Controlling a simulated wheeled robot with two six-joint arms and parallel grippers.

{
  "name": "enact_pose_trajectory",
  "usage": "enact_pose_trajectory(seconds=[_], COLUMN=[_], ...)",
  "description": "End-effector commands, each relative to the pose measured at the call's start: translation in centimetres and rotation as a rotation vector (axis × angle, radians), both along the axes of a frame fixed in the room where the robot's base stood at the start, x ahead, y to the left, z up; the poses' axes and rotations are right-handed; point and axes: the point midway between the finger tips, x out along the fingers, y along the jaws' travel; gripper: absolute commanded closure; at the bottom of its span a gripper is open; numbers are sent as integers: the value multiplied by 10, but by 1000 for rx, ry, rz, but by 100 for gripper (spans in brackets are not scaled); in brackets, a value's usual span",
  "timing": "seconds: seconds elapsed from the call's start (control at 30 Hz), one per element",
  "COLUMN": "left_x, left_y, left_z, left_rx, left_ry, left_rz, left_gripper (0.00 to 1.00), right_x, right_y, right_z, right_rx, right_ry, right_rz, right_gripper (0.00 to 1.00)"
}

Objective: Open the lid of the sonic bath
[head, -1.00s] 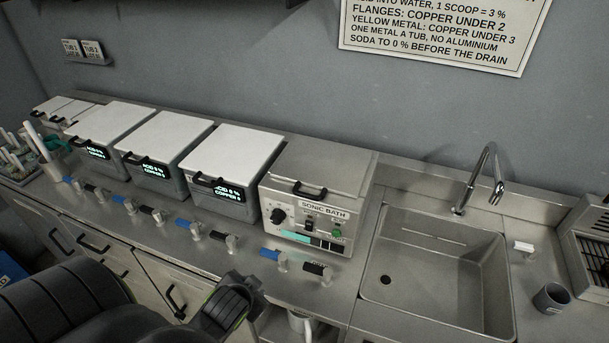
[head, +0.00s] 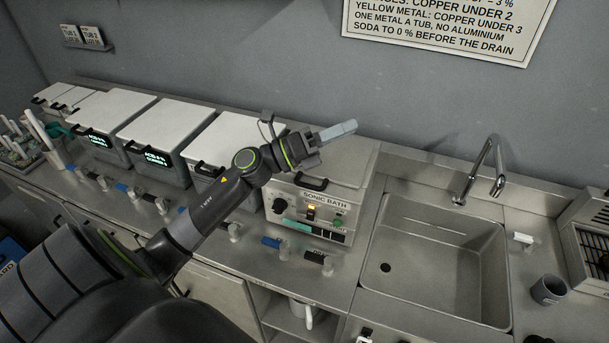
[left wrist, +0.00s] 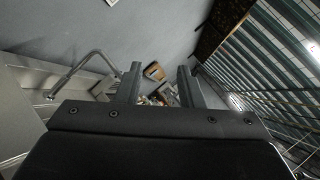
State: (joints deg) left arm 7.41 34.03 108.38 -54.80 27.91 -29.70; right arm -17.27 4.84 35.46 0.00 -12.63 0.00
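The sonic bath (head: 335,227) is a steel box on the counter, left of the sink, with knobs and a small amber light on its front. Its flat steel lid (head: 357,165) looks shut, with a dark handle (head: 311,184) at the front edge. My left gripper (head: 337,131) is above the lid's back part, pointing right, and hides some of the lid. In the left wrist view its two fingers (left wrist: 159,85) stand apart with nothing between them. My right gripper is not in view.
Several white-lidded tubs (head: 162,130) stand in a row to the left, partly behind my left arm. The sink (head: 440,265) with its tap (head: 488,165) is to the right. A grey cup (head: 548,290) stands beyond it. Small valve handles line the counter front.

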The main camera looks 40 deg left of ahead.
Motion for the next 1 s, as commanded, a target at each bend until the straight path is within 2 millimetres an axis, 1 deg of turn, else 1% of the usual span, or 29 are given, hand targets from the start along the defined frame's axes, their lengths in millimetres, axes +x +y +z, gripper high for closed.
enact_pose_trajectory(seconds=[0.03, 0.1, 0.17, 0.27, 0.33, 0.47, 0.57, 0.7, 0.83, 0.9, 1.0], left_x=[1, 1, 0, 0, -1, -2, -4, -11, -19, -23, -25], left_y=[-7, -15, -18, -16, -8, 18, 49, 95, 128, 138, 144], left_z=[5, 4, 1, -6, -12, -21, -23, -16, -7, -4, -3], left_rx=[111, 274, 414, 643, 800, 1083, 1287, 1508, 1631, 1666, 1688], left_ry=[-46, -102, -143, -195, -218, -227, -202, -128, -55, -28, -8], left_rz=[-50, -125, -186, -288, -358, -486, -583, -701, -780, -808, -827], left_gripper=[66, 66, 66, 66, 66, 66, 66, 66, 66, 66, 66], right_x=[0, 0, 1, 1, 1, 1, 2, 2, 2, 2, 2], right_y=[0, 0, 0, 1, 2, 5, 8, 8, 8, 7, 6], right_z=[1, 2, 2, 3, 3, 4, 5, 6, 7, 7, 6], right_rx=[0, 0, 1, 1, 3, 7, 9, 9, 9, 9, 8], right_ry=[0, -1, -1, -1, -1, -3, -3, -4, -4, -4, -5], right_rz=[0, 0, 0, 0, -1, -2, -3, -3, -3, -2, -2], right_gripper=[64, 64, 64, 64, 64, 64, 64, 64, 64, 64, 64])
